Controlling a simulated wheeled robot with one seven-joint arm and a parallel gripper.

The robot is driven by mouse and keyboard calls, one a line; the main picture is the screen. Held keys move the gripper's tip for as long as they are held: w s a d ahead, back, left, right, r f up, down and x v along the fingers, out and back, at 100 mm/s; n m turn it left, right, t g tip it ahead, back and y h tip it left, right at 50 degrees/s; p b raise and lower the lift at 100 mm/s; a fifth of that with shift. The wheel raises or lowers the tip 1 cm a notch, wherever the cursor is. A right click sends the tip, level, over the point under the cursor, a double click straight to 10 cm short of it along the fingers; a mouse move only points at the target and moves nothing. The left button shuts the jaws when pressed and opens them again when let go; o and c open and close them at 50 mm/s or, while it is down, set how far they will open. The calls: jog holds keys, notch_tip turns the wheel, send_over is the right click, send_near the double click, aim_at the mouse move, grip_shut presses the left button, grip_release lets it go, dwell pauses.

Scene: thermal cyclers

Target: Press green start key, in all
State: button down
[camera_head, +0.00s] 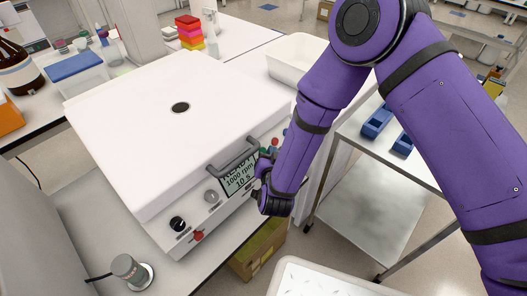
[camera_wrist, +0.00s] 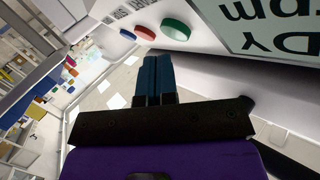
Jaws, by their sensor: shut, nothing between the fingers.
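A white lidded machine (camera_head: 170,120) stands on the bench, with a display (camera_head: 240,177) on its front panel reading READY, 1000 rpm and 10 s. The round green key (camera_wrist: 177,30) is on that panel, beside the display (camera_wrist: 275,25) in the wrist view. My gripper (camera_wrist: 158,60) has its two dark blue fingers together and empty. The fingertips are just short of the green key in the picture; whether they touch it I cannot tell. In the head view my arm's wrist is in front of the panel and hides part of it.
A red key (camera_wrist: 147,33) and a blue key (camera_wrist: 128,34) sit beside the green one. A grey handle (camera_head: 234,158) juts out above the display. Knobs (camera_head: 178,223) lie lower left on the panel. A steel cart (camera_head: 365,215) stands at right.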

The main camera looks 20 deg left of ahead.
dwell(0.4)
jog(key=shift+w+a+f, duration=0.15)
jog(key=shift+a+f, duration=0.05)
jog(key=shift+a, duration=0.2)
jog(key=shift+w+a+f, duration=0.15)
jog(key=shift+a, duration=0.15)
dwell(0.7)
jog(key=shift+d, duration=0.1)
jog(key=shift+s+d+r, duration=0.3)
jog(key=shift+d+r, duration=0.05)
jog(key=shift+d, duration=0.25)
dwell(0.3)
jog(key=shift+s+d+r, duration=0.3)
jog(key=shift+d+r, duration=0.05)
jog(key=shift+d, duration=0.35)
jog(key=shift+s+d+r, duration=0.25)
jog(key=shift+d+r, duration=0.1)
jog(key=shift+d, duration=0.35)
jog(key=shift+s+d+r, duration=0.3)
jog(key=shift+d+r, duration=0.05)
jog(key=shift+d, duration=0.35)
